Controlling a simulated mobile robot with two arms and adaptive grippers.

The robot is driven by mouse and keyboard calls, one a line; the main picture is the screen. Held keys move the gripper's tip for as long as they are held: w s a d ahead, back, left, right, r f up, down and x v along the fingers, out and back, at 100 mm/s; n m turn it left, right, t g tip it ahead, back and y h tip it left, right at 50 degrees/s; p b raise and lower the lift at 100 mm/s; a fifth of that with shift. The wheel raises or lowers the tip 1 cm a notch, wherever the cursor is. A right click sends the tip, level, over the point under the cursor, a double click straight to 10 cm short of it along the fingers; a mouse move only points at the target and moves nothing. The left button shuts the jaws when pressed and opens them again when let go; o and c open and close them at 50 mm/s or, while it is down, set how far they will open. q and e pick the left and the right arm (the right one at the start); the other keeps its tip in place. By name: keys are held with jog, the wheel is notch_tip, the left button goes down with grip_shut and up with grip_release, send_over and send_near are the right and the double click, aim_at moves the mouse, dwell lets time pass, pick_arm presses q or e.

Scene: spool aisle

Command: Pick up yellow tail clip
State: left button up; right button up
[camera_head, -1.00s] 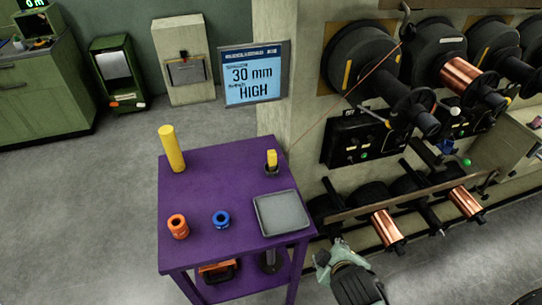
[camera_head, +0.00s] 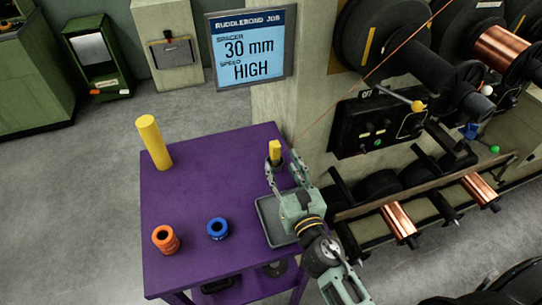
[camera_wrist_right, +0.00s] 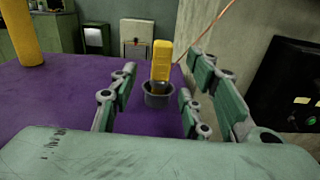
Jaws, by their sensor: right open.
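The yellow tail clip (camera_head: 275,150) stands upright in a small dark cup (camera_wrist_right: 159,95) at the far right corner of the purple table. It also shows in the right wrist view (camera_wrist_right: 161,61), between my fingers and beyond them. My right gripper (camera_head: 286,168) is open and empty, with its fingers pointing at the clip and cup. In the head view its fingertips overlap the cup, which is partly hidden; I cannot tell whether they touch it. My left gripper is not in view.
The purple table (camera_head: 195,190) also holds a tall yellow cylinder (camera_head: 154,142), an orange ring (camera_head: 165,240), a blue ring (camera_head: 217,229) and a grey tray (camera_head: 268,224) under my right arm. A spool rack with a control box (camera_head: 375,128) stands to the right. A sign hangs behind.

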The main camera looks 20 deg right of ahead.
aim_at(277, 153)
jog(key=shift+w+a+r, duration=0.1)
jog(key=shift+w+r, duration=0.1)
jog(key=shift+w+r+p, duration=0.2)
jog(key=shift+w+p, duration=0.45)
jog(key=shift+w, duration=0.55)
jog(key=w, duration=0.3)
jog(key=shift+w+f+p, duration=0.1)
jog(key=shift+w+p, duration=0.25)
jog(key=shift+w, duration=0.2)
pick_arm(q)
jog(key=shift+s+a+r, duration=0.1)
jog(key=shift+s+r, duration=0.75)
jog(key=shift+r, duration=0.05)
pick_arm(e)
grip_shut()
